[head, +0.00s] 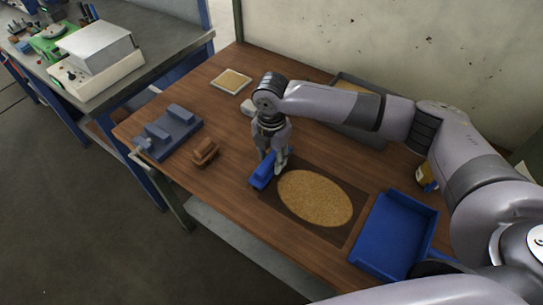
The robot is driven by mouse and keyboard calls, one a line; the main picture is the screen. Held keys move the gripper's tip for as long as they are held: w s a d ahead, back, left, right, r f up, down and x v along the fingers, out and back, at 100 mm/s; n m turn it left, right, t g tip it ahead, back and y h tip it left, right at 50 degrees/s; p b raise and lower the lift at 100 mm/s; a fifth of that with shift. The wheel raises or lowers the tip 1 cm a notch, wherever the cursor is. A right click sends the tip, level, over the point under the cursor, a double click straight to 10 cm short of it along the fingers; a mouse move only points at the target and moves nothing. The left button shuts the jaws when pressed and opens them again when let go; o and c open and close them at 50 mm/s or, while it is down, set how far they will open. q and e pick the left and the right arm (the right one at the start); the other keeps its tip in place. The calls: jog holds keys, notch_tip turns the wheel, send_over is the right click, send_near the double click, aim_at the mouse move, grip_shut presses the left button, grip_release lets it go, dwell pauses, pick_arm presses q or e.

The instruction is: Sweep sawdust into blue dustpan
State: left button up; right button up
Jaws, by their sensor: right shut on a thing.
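My right gripper (274,170) points down at the table and is shut on a blue block-like tool (264,169), probably a brush. The gripper hides its upper part. The tool is at the left edge of the sawdust (315,199), a flat tan oval patch. The sawdust lies on a dark rectangular area (343,233) of the table. The blue dustpan (393,236) lies to the right of the sawdust near the front edge, its inside bare. My left gripper is not in view.
The wooden table (220,180) holds a brown block (206,152), a grey-blue fixture (172,135), a small framed tan square (231,81) and a grey tray (348,120) at the back. A yellow-labelled container (427,178) is partly hidden by my arm. A wall (350,40) bounds the back.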

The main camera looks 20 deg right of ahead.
jog(key=shift+f, duration=0.15)
jog(key=shift+s+d+p, duration=0.45)
jog(key=shift+s+p, duration=0.1)
jog(key=shift+p, duration=0.2)
jog(key=shift+s+d+p, duration=0.85)
jog(key=shift+s+p, duration=0.1)
jog(key=shift+s, duration=0.15)
jog(key=shift+s+d+p, duration=0.4)
jog(key=shift+s+d, duration=0.05)
jog(key=shift+s, duration=0.15)
jog(key=shift+s+d+p, duration=0.4)
jog(key=shift+s+p, duration=0.1)
jog(key=shift+s, duration=0.05)
jog(key=shift+s+d+f+p, duration=0.2)
jog(key=shift+s+d+p, duration=0.1)
jog(key=shift+s+d, duration=0.3)
jog(key=shift+s+d+p, duration=0.3)
jog(key=shift+s+p, duration=0.25)
jog(key=shift+s, duration=0.05)
jog(key=shift+s+d+p, duration=0.35)
jog(key=shift+s+d, duration=0.15)
jog(key=shift+s, duration=0.15)
